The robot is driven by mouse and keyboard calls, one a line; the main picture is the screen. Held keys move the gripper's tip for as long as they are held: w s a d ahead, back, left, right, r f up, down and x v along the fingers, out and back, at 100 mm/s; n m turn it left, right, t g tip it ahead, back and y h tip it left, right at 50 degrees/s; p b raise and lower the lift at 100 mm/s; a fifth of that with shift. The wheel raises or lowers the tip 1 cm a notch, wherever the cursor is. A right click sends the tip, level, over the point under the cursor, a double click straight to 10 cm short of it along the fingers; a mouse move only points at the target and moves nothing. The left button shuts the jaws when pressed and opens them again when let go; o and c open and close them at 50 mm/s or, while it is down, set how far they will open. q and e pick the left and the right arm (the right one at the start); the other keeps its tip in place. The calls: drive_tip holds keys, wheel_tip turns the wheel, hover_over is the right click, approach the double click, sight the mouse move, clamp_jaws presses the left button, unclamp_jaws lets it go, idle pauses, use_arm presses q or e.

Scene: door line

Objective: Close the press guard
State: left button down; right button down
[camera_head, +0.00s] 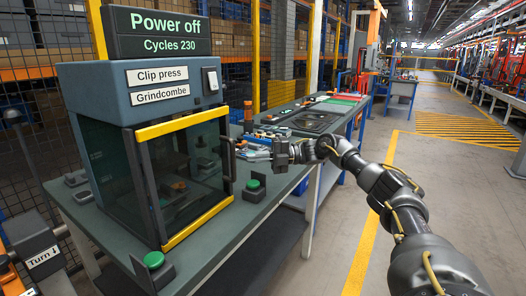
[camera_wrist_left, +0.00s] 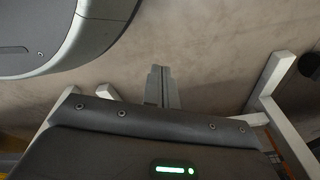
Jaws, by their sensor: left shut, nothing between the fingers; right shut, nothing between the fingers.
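The press guard (camera_head: 188,172) is a clear panel with yellow top and bottom bars on the front of the clip press (camera_head: 100,92). It sits under the blue-grey housing and looks shut or nearly shut; I cannot tell whether it is fully flush. A dark upright handle (camera_head: 232,160) is at its right edge. My right gripper (camera_head: 244,152) is shut and empty, its tips close beside the handle; contact is unclear. My left gripper (camera_wrist_left: 161,86) is shut and empty in the left wrist view, above bare floor. It is not visible in the head view.
A sign (camera_head: 157,32) reads "Power off, Cycles 230". Green buttons stand on the bench (camera_head: 215,240), one at the front (camera_head: 154,262) and one right of the guard (camera_head: 254,184). A "Turn" label (camera_head: 44,257) is lower left. A parts bench (camera_head: 335,112) lies behind my right gripper. Floor at right is clear.

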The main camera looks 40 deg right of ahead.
sight(260, 173)
drive_tip(key=d, duration=0.1)
drive_tip(key=w+d, duration=0.1)
drive_tip(key=d, duration=0.1)
drive_tip(key=shift+w+r, duration=0.3)
use_arm(q)
drive_tip(key=shift+s+a+f, duration=0.2)
drive_tip(key=shift+s+a, duration=0.05)
drive_tip(key=shift+s, duration=0.05)
use_arm(e)
drive_tip(key=shift+w+d+f, duration=0.1)
drive_tip(key=shift+w+d, duration=0.3)
drive_tip(key=shift+d, duration=0.25)
drive_tip(key=shift+w+d, duration=0.4)
drive_tip(key=shift+d, duration=0.2)
use_arm(q)
drive_tip(key=shift+s, duration=0.1)
